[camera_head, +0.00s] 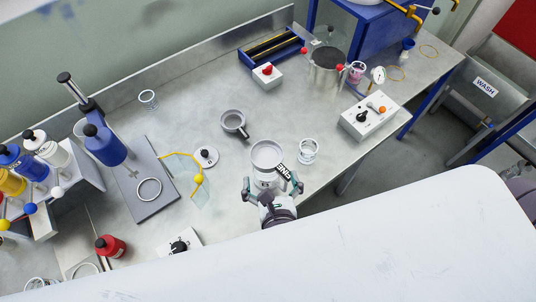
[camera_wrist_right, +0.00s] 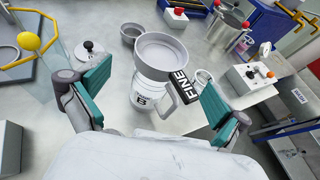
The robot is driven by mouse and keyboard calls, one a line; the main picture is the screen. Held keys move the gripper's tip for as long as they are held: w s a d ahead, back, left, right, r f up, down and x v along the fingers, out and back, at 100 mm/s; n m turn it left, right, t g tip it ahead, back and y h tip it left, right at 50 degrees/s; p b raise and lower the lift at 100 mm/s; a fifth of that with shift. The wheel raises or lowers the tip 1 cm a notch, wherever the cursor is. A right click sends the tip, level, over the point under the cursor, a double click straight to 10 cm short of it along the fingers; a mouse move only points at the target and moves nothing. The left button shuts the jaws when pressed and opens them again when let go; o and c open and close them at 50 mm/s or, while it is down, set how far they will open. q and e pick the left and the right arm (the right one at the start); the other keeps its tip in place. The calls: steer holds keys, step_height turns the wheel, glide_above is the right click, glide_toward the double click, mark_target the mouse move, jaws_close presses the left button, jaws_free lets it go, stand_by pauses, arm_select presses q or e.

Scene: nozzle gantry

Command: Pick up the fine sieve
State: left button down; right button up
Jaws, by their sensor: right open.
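The fine sieve (camera_head: 266,154) is a shallow light-grey bowl with a dark handle marked FINE. It sits over the mouth of a white jug (camera_wrist_right: 144,98) marked B, and it also shows in the right wrist view (camera_wrist_right: 165,52). The handle points toward the lower right, beside the jug's handle. My right gripper (camera_head: 271,182) is open and empty just in front of the jug. In the wrist view its teal finger pads (camera_wrist_right: 152,95) stand apart on either side of the jug, not touching the sieve. My left gripper is not in view.
A second, darker sieve (camera_head: 232,120) lies behind, to the left. A white-rimmed glass (camera_head: 308,150) stands close on the right. A black-knobbed disc (camera_head: 206,157) and a yellow frame (camera_head: 180,157) are to the left. A white control box (camera_head: 370,115) is at right.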

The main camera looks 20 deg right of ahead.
mark_target(267, 157)
steer(key=b+x, duration=0.1)
steer(key=x, duration=0.7)
steer(key=shift+d, duration=0.2)
steer(key=shift+r, duration=0.1)
steer(key=shift+s, duration=0.1)
steer(key=shift+c, duration=1.4)
steer(key=c, duration=0.6)
steer(key=shift+c, duration=0.2)
steer(key=shift+r, duration=0.1)
